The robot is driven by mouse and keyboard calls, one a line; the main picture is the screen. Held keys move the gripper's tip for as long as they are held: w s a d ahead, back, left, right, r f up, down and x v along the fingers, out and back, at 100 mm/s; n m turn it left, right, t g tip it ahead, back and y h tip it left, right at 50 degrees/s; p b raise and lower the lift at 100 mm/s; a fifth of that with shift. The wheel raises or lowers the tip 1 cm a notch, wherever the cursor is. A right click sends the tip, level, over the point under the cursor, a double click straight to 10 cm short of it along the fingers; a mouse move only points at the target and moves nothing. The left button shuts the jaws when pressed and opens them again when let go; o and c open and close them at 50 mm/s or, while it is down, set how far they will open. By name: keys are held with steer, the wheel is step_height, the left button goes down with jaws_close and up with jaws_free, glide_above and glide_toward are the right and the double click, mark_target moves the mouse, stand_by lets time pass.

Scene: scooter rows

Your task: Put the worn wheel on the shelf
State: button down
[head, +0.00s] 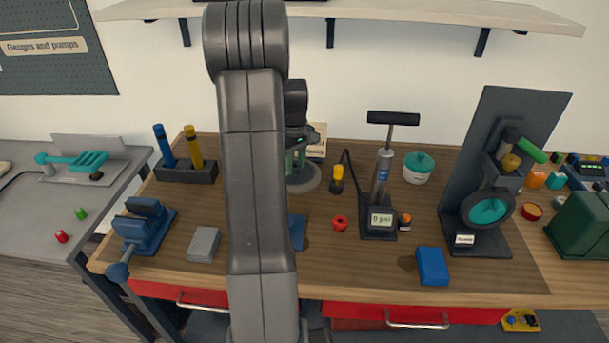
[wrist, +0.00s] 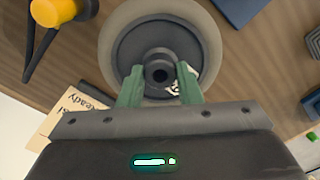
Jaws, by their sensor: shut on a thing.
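The worn wheel (wrist: 207,45) has a pale grey ring around a dark disc with a hub. In the wrist view the two green fingers of my gripper (wrist: 160,82) are shut at its hub. In the head view the wheel (head: 303,182) lies flat at or just above the wooden bench, partly hidden by my arm; I cannot tell whether it touches the bench. My gripper (head: 298,155) is above it, also partly hidden. The pale shelf (head: 400,12) runs along the wall above the bench on dark brackets.
A card reading "Ready" (head: 317,140) stands behind the wheel. A floor pump (head: 382,180) with a yellow-ended hose (head: 337,180) is close on the right. A blue vise (head: 143,225), a grey block (head: 204,244) and a blue box (head: 432,266) are on the bench.

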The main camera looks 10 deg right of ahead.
mark_target(296, 176)
steer(key=shift+f+p, duration=0.4)
steer(key=shift+f, duration=2.3)
steer(key=shift+f, duration=0.2)
steer(key=c, duration=1)
jaws_free()
steer(key=shift+c, duration=0.2)
